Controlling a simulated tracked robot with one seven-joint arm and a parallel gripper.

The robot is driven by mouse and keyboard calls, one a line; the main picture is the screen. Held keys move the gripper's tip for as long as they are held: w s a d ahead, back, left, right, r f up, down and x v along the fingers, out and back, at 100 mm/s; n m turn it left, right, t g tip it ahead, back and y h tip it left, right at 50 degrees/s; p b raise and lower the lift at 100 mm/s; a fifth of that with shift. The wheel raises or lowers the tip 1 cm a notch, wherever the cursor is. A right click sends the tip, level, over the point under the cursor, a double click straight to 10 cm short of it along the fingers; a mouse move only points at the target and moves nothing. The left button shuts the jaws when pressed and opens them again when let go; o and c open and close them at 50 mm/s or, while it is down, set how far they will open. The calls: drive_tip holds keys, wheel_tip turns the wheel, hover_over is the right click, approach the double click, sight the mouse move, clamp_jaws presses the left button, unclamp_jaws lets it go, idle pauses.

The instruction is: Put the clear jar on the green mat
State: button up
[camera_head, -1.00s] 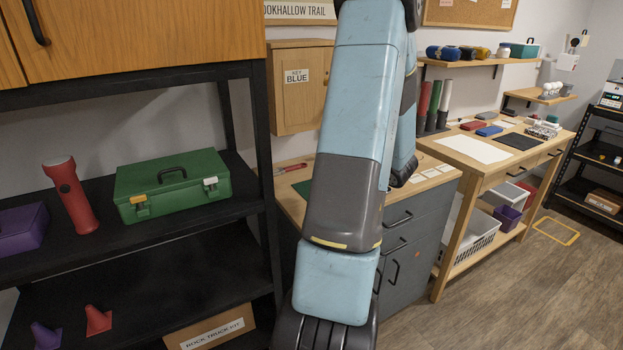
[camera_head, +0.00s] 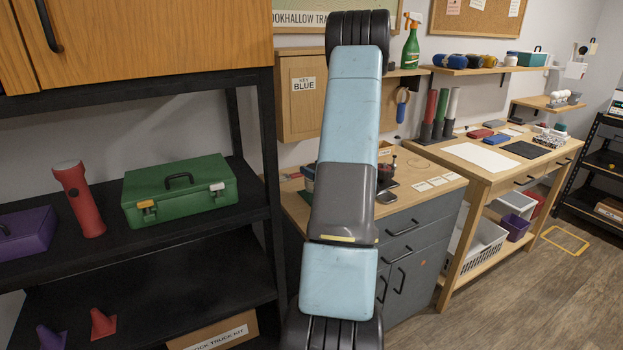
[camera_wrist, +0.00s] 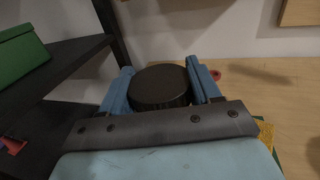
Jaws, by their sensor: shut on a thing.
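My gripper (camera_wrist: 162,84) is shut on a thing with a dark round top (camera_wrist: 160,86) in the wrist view. The top looks like the lid of the clear jar, but its body is hidden below the lid and fingers. In the head view my own arm hides the gripper and what it holds. A small green strip (camera_wrist: 280,153), perhaps an edge of the green mat, shows at the lower right of the wrist view, beside my gripper. The rest of it is hidden behind my gripper body.
The grey drawer cabinet (camera_head: 424,228) has a wooden top with white cards (camera_head: 422,187). A black shelf at left holds a green toolbox (camera_head: 180,192) and a red flashlight (camera_head: 80,200). A wooden workbench (camera_head: 468,172) stands at right. A key cabinet (camera_head: 300,98) hangs behind my arm.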

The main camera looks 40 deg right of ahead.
wheel_tip(320, 180, down, 3)
drive_tip(key=shift+r, duration=0.1)
drive_tip(key=o, duration=1.2)
drive_tip(key=s, duration=1.2)
